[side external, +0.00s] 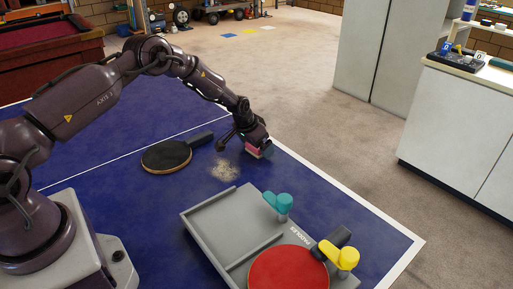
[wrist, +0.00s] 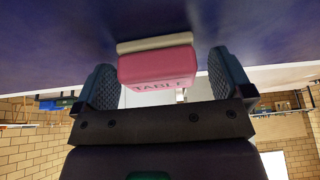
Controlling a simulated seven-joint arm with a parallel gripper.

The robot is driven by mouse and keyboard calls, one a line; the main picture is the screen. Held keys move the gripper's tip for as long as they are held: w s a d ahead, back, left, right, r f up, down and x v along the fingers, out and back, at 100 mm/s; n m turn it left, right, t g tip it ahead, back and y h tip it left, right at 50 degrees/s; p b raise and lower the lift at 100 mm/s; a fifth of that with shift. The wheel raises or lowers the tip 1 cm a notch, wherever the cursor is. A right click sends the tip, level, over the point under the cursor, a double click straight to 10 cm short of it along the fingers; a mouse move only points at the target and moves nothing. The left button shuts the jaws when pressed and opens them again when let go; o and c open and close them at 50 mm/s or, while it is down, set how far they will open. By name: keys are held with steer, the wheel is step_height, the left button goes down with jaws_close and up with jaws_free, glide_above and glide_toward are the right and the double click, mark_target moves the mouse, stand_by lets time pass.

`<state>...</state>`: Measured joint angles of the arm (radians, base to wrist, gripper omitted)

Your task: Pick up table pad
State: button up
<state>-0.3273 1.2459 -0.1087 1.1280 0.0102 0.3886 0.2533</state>
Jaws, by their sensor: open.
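The table pad is a pink block with a pale layer along one side and the word "TABLE" on it. In the wrist view the table pad (wrist: 157,65) sits between the two fingers of my gripper (wrist: 165,82), with a visible gap on the right. In the side view the table pad (side external: 262,150) is at the table's far edge, partly hidden by my gripper (side external: 256,145). My gripper is open around it. Whether either finger touches the pad is unclear.
The blue table (side external: 330,190) has a pale dusty patch (side external: 222,170) near the pad. A black paddle (side external: 167,156) lies to the left.

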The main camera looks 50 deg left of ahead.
steer(key=c, duration=1)
steer(key=shift+r, duration=0.1)
steer(key=shift+r, duration=0.25)
step_height(320, 180, up, 2)
steer(key=shift+r, duration=0.2)
steer(key=s+d+r, duration=0.1)
steer(key=s+r, duration=0.4)
steer(key=r, duration=0.1)
steer(key=shift+d+r, duration=0.15)
steer(key=shift+r, duration=0.15)
steer(key=s+r, duration=0.1)
steer(key=s, duration=0.2)
steer(key=s+d+r, duration=0.1)
steer(key=s, duration=0.1)
steer(key=s+d+r, duration=0.1)
steer(key=s, duration=0.2)
steer(key=shift+s+r, duration=0.15)
steer(key=shift+s, duration=0.15)
